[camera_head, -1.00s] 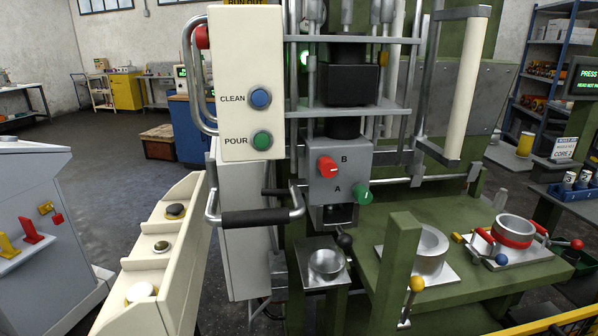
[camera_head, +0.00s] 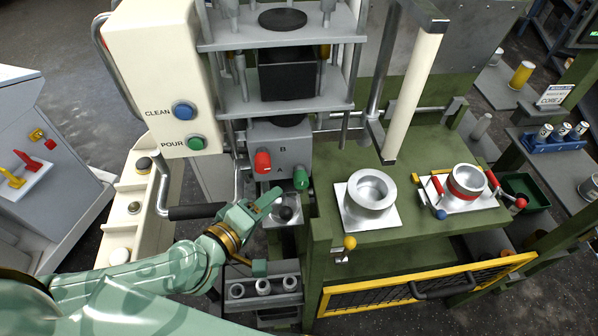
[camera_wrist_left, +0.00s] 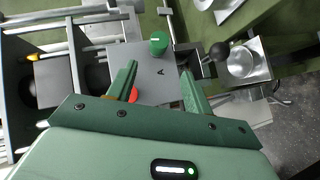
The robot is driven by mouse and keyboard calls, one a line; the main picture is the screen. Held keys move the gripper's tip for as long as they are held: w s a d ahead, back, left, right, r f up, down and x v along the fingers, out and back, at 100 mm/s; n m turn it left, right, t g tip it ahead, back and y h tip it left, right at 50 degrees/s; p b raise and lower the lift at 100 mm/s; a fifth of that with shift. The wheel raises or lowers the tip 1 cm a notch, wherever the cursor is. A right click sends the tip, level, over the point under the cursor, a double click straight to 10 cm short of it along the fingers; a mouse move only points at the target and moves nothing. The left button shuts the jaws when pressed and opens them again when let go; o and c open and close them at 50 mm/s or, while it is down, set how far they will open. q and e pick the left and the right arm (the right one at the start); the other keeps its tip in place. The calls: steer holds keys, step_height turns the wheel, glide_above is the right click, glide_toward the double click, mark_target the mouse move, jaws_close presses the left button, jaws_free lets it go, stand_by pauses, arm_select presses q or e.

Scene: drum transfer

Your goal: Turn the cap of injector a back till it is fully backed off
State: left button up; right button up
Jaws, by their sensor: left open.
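The green cap (camera_head: 300,179) by the letter A sits on the front of the grey injector block (camera_head: 284,147). It also shows in the left wrist view (camera_wrist_left: 159,42), beyond my fingertips and a little above the gap between them. The red cap (camera_head: 262,161) by the letter B is on the same block, up and left of the green one; it is partly hidden by a finger in the left wrist view (camera_wrist_left: 133,95). My left gripper (camera_head: 268,232) is open and empty, below and left of the green cap and apart from it. My right gripper is not in view.
A black-gripped handle (camera_head: 196,212) lies just left of my left gripper. A black ball knob (camera_head: 286,213) and a metal cup (camera_wrist_left: 241,62) are close by the block. A long cream handle (camera_head: 413,97) hangs at right. A metal ring pot (camera_head: 371,190) stands on the green table.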

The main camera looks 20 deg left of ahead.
mark_target(301, 180)
arm_select(q)
steer(key=x, duration=1)
steer(key=shift+w+d, duration=0.3)
steer(key=shift+w, duration=0.05)
steer(key=shift+w+d+f, duration=0.1)
steer(key=shift+w+d, duration=0.05)
steer(key=shift+w, duration=0.15)
steer(key=shift+d, duration=0.1)
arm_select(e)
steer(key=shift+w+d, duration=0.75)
arm_select(q)
steer(key=shift+c, duration=1)
steer(key=c, duration=0.8)
steer(key=shift+f+n+t+b, duration=0.3)
steer(key=shift+f+b, duration=0.05)
steer(key=shift+b, duration=0.8)
steer(key=shift+r+b, duration=0.1)
steer(key=shift+b, duration=0.2)
steer(key=shift+r+h, duration=0.25)
steer(key=shift+h, duration=0.05)
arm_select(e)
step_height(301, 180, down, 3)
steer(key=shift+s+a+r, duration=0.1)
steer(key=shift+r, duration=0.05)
